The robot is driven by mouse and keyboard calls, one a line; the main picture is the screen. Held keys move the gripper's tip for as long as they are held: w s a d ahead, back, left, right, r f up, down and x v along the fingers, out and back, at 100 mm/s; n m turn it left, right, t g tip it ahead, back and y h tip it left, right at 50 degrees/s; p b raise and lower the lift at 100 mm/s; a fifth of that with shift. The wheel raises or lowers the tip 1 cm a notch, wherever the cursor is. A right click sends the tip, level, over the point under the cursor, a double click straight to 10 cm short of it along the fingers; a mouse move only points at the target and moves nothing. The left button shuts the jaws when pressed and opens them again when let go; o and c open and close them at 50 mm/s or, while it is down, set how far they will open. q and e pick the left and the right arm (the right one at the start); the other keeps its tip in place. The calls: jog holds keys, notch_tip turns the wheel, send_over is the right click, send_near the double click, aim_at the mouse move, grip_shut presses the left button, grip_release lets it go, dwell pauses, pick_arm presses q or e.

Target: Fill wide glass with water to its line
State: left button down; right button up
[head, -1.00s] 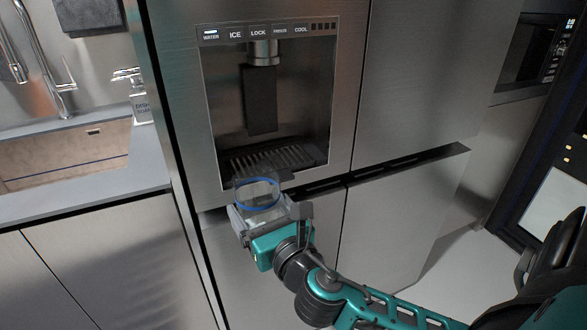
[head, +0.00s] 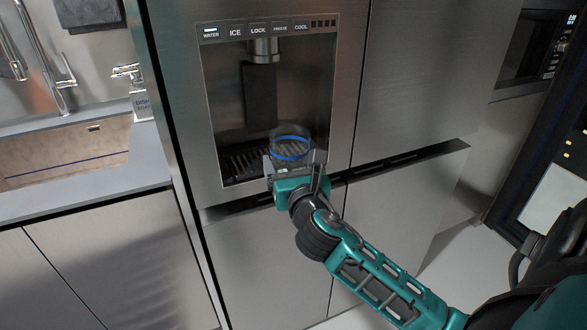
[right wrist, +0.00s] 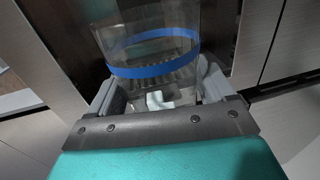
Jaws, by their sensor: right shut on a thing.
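The wide glass (head: 291,148) is clear with a blue line around it. It is upright at the front opening of the dispenser recess, below and to the right of the nozzle (head: 263,50). No water shows in it. My right gripper (head: 297,165) is shut on the glass; the right wrist view shows the fingers on either side of the glass (right wrist: 160,55). The dispenser's black paddle (head: 260,95) hangs under the nozzle, behind the glass. The WATER button (head: 210,31) has a lit mark on the panel. My left gripper is not in view.
The drip grille (head: 245,160) forms the recess floor, and the recess side walls stand close to the glass. A fridge handle ledge (head: 400,163) runs at the right.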

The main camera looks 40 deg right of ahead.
jog(key=b, duration=0.3)
send_near(266, 127)
jog(key=shift+w+d+f, duration=0.2)
jog(key=shift+w+d, duration=0.5)
jog(key=shift+w, duration=0.1)
jog(key=shift+w+d+r+p, duration=0.1)
jog(key=shift+w+r+p, duration=0.2)
jog(key=shift+w, duration=0.15)
jog(key=shift+x, duration=1)
jog(key=shift+w+f, duration=0.1)
jog(key=shift+w, duration=0.15)
jog(key=shift+w, duration=0.5)
dwell(4.4)
